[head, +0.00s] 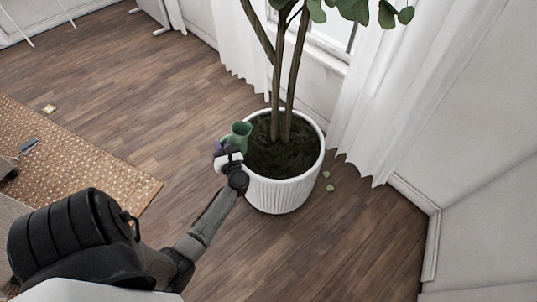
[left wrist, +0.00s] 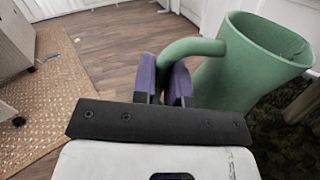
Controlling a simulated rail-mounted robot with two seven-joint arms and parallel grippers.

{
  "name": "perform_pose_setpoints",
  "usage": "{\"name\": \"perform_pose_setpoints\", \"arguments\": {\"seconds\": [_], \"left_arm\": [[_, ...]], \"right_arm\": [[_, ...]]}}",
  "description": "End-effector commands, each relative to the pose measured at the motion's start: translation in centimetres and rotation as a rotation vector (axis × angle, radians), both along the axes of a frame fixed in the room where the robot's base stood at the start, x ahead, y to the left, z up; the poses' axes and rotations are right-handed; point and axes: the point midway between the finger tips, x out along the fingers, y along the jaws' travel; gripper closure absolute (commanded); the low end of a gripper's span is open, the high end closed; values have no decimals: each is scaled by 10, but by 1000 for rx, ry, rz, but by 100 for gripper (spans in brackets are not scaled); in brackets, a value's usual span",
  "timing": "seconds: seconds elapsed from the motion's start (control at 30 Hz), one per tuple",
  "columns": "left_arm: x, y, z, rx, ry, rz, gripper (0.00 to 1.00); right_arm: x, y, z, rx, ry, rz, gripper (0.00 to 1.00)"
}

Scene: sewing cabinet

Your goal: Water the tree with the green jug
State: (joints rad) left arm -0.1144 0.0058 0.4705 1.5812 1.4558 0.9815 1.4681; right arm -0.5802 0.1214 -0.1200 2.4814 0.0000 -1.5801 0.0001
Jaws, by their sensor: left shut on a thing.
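The green jug (head: 238,136) is at the left rim of the white ribbed pot (head: 284,193) in the head view. The tree (head: 287,80) stands in the pot, with dark soil (head: 285,158) around its trunks. My left gripper (head: 226,150) is shut on the jug's handle, just left of the pot. In the left wrist view the purple fingers (left wrist: 164,82) close around the handle of the jug (left wrist: 250,65), whose open mouth faces up and looks tilted. The jug's inside bottom is hidden. My right gripper is not in view.
A woven rug (head: 75,165) lies on the wooden floor at left. White curtains (head: 385,90) and a window are behind the tree, with a wall at right. Small leaves (head: 329,187) lie on the floor right of the pot.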

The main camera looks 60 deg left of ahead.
Motion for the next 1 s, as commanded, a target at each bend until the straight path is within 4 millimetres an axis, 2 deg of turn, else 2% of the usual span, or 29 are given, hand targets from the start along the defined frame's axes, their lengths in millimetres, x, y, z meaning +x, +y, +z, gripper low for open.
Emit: {"name": "perform_pose_setpoints", "arguments": {"seconds": [0.03, 0.13, 0.4, 1.0], "left_arm": [[-2, 2, -7, -14, -31, 0, 100], [-5, 4, -13, -38, -81, 0, 100], [-11, 10, -14, -109, -224, -3, 100], [-12, 11, -15, -121, -247, -4, 100]], "right_arm": [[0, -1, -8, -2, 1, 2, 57], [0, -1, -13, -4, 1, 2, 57], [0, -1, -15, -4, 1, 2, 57], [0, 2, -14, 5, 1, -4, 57]]}}
